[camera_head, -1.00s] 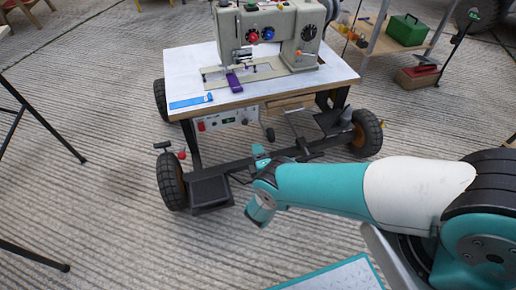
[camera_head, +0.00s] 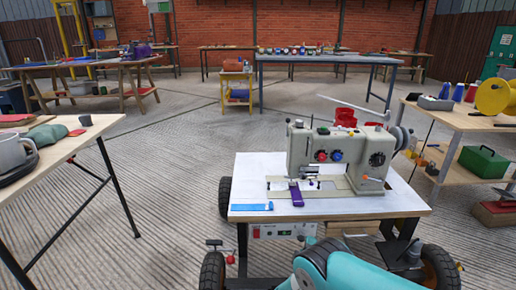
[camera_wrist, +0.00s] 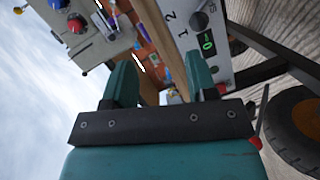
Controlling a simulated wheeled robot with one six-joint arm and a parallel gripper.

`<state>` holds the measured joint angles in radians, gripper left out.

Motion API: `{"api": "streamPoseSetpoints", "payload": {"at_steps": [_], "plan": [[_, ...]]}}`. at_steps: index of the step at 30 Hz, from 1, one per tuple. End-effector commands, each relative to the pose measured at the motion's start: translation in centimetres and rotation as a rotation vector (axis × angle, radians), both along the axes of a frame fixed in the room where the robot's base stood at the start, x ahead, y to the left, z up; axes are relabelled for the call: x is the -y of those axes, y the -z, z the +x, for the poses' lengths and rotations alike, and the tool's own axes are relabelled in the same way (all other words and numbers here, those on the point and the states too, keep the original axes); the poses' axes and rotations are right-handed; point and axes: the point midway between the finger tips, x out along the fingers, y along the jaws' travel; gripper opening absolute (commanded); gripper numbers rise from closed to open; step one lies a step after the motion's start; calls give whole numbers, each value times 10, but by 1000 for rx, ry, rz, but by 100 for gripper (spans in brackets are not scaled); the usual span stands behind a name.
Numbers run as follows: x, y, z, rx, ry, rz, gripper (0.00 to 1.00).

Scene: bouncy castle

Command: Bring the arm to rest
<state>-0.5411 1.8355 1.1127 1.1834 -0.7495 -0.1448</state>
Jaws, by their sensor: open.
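My arm (camera_head: 350,272) shows as a teal link at the bottom of the head view, in front of the wheeled sewing table (camera_head: 250,217); its end is out of sight there. In the wrist view my gripper (camera_wrist: 160,80) has its two teal fingers apart with nothing held between them. Beyond the fingers, the table's edge and a control panel (camera_wrist: 205,48) with a green display show close by, tilted in the picture. I cannot tell the exact gap between fingers and table.
A sewing machine (camera_head: 345,158) stands on the table, with a purple piece (camera_head: 296,194) and a blue strip (camera_head: 250,206). Open floor lies between left and middle.

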Motion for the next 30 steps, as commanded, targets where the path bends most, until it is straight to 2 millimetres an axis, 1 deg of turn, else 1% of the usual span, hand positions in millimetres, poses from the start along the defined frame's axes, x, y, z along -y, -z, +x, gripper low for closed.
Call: {"api": "streamPoseSetpoints", "payload": {"at_steps": [1, 2, 3, 5, 6, 8, 9, 10, 11, 12, 14, 15, 17, 18, 20, 21, 23, 24, 26, 27, 29, 30], "plan": [[0, -26, 17, -25, 53, 74, 52], [0, -37, 23, -50, 83, 121, 52], [0, -52, 30, -81, 121, 180, 52], [0, -76, 37, -132, 174, 268, 52], [0, -92, 40, -168, 206, 325, 52], [-1, -116, 40, -226, 248, 408, 52], [-2, -133, 38, -265, 273, 460, 52], [-3, -145, 35, -297, 289, 500, 52], [-4, -158, 32, -329, 305, 537, 52], [-6, -175, 25, -374, 323, 587, 52], [-9, -200, 12, -441, 346, 657, 52], [-11, -217, 1, -490, 356, 700, 52], [-14, -242, -19, -563, 368, 760, 52], [-16, -259, -34, -612, 372, 798, 52], [-20, -283, -60, -690, 373, 848, 52], [-22, -299, -79, -742, 370, 880, 52], [-25, -322, -111, -822, 360, 918, 52], [-27, -336, -133, -876, 351, 938, 52], [-29, -356, -169, -955, 332, 963, 52], [-31, -367, -192, -1006, 320, 973, 52], [-32, -381, -226, -1075, 297, 983, 52], [-32, -388, -246, -1114, 283, 985, 52]]}}
